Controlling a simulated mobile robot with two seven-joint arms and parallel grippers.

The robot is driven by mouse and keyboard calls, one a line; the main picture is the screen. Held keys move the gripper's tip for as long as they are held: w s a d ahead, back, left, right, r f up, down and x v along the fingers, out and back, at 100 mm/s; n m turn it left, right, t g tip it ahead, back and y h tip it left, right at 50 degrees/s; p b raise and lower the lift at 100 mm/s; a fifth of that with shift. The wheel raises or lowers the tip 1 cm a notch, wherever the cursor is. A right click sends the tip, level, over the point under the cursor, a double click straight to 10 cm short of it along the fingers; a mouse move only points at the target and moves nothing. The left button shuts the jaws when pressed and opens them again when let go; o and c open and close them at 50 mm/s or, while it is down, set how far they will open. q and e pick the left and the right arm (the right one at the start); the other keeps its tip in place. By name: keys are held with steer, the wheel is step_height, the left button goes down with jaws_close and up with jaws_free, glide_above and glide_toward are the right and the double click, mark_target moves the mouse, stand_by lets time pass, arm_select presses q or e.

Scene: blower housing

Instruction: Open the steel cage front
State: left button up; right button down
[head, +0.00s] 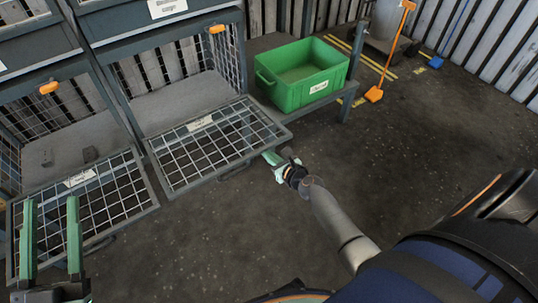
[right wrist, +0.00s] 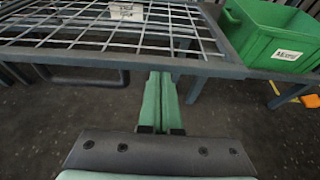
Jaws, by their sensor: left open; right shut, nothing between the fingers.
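Two cages stand side by side, each with a wire-mesh front swung down and out. The right mesh front (head: 212,150) lies roughly level before its open cage, with a label I cannot read. The left mesh front (head: 98,208) is also down. I cannot tell from the labels which is the steel cage front. My right gripper (head: 272,157) is shut and empty beside the right front's outer corner; in the right wrist view its fingertips (right wrist: 160,76) show just below the frame edge, contact unclear. My left gripper (head: 51,200) is open and empty over the left front.
A green bin (head: 302,82) stands on a low bench right of the cages. Orange latches (head: 217,29) sit on the cage frames. Small dark pieces (head: 90,154) lie in the left cage. A bar handle (right wrist: 80,76) hangs under the front's edge. The floor in front is clear.

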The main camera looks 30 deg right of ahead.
steer(key=shift+w+r+p, duration=0.2)
steer(key=shift+r+p, duration=0.55)
steer(key=shift+r, duration=0.4)
arm_select(q)
step_height(320, 180, down, 15)
steer(key=w+n+g+y+p, duration=0.1)
steer(key=n+g+y, duration=0.3)
steer(key=g, duration=0.2)
arm_select(e)
steer(key=shift+w+r, duration=0.1)
steer(key=shift+r, duration=0.6)
steer(key=shift+w+r+p, duration=0.15)
steer(key=shift+r+p, duration=0.75)
steer(key=shift+p, duration=0.2)
arm_select(q)
steer(key=s+f+n+g+y+p, duration=0.1)
steer(key=s+f+g+p, duration=0.1)
steer(key=s+f+g, duration=0.4)
step_height(320, 180, down, 5)
steer(key=shift+s+a+f, duration=0.1)
steer(key=shift+s+a, duration=0.05)
steer(key=shift+s, duration=0.45)
arm_select(e)
steer(key=shift+w+r, duration=0.15)
steer(key=shift+r, duration=0.4)
steer(key=shift+w+r, duration=0.15)
steer(key=shift+r, duration=0.4)
